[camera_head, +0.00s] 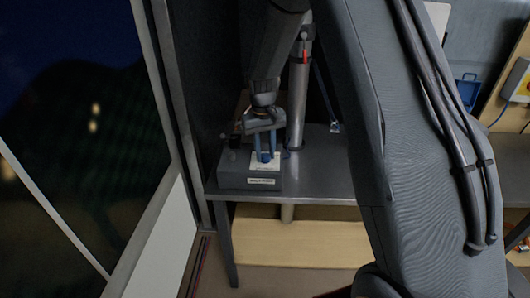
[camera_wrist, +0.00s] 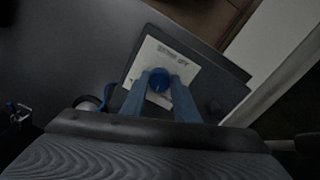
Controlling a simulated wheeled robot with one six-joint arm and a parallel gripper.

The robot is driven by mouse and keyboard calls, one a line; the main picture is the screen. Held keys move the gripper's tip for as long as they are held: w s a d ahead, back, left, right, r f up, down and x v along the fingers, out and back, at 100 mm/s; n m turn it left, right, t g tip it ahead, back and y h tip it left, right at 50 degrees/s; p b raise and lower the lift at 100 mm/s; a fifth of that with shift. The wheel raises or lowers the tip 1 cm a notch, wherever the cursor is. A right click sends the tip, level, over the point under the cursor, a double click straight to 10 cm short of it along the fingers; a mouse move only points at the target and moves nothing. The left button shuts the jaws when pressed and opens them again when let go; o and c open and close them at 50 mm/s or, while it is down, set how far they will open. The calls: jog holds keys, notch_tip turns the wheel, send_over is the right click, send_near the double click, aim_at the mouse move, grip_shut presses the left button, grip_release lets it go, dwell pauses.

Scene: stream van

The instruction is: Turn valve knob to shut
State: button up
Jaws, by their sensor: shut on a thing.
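The valve knob (camera_wrist: 159,80) is a small round blue knob on a white label plate (camera_wrist: 190,68) in the wrist view. The plate sits on top of a dark grey box (camera_head: 234,178), which stands on a grey bench in the head view. My gripper (camera_head: 268,156) comes down onto the knob from above. Its two blue fingers are shut on the knob, one on each side, as the wrist view shows (camera_wrist: 159,88). The plate's printing is too small to read. In the head view the fingers mostly hide the knob.
The grey bench (camera_head: 325,180) is bare right of the box, with a grey vertical pole (camera_head: 299,95) behind. A dark window and wall panel (camera_head: 165,240) stand close on the left. A blue case (camera_head: 467,88) is at the far right.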

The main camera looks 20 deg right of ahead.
aim_at(265, 156)
jog(key=n, duration=0.7)
dwell(0.7)
jog(key=o, duration=1.1)
jog(key=shift+c, duration=0.2)
jog(key=shift+s+a+r+b, duration=0.1)
jog(key=shift+r+b, duration=0.4)
jog(key=shift+r, duration=1.5)
jog(key=shift+a+r+b, duration=0.1)
jog(key=shift+r+b, duration=0.4)
jog(key=shift+r, duration=1.45)
jog(key=shift+d, duration=0.1)
jog(key=s+f+m+t, duration=0.1)
jog(key=s+m, duration=0.6)
jog(key=s, duration=1.8)
jog(key=shift+d+f+m, duration=0.3)
jog(key=shift+d+f, duration=0.1)
